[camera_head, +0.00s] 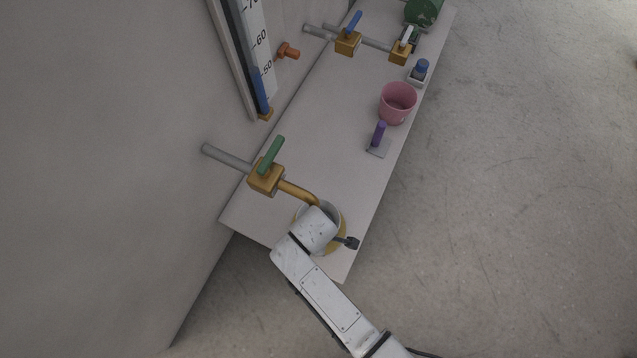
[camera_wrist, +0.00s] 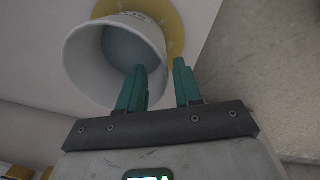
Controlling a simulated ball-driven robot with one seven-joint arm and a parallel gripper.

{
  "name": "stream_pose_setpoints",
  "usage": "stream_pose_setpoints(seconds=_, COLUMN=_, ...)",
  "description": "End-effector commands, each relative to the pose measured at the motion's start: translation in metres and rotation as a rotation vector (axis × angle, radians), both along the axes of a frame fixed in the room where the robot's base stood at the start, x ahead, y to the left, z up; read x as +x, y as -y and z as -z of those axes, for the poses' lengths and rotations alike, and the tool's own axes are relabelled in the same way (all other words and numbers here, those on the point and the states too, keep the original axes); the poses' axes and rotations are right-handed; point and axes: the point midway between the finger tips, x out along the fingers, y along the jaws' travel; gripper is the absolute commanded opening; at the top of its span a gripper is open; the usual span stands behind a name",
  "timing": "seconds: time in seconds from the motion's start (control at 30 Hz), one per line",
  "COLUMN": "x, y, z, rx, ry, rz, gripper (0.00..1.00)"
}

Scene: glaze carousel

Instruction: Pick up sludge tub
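A white tub (camera_wrist: 84,62) with grey contents stands on a yellow disc (camera_wrist: 173,22) in the wrist view; I take it to be the sludge tub. In the head view the tub (camera_head: 333,210) is partly hidden by my arm, under a brass spout. My gripper (camera_wrist: 160,68) is open. Its two teal fingers lie at the tub's near right rim: the left one overlaps the tub's opening, the right one lies outside over the disc. Whether they touch the wall is unclear.
A brass valve (camera_head: 266,178) with a green lever stands beside the tub. A pink bucket (camera_head: 397,104), a purple-handled tool (camera_head: 379,140) and a blue-topped item (camera_head: 420,70) stand farther along the bench (camera_head: 318,130). The wall is left; open floor (camera_head: 500,200) is right.

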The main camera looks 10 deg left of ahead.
Motion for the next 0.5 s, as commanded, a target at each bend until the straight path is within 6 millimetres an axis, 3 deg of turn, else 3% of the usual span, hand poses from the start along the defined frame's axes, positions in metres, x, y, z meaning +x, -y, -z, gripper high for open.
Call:
stream_pose_setpoints(seconds=0.17, x=0.000, y=0.000, z=0.010, rx=-0.001, ry=-0.001, rz=0.001, gripper=0.34)
stream_pose_setpoints(seconds=0.5, x=0.001, y=0.002, z=0.055, rx=-0.001, ry=-0.001, rz=0.001, gripper=0.34)
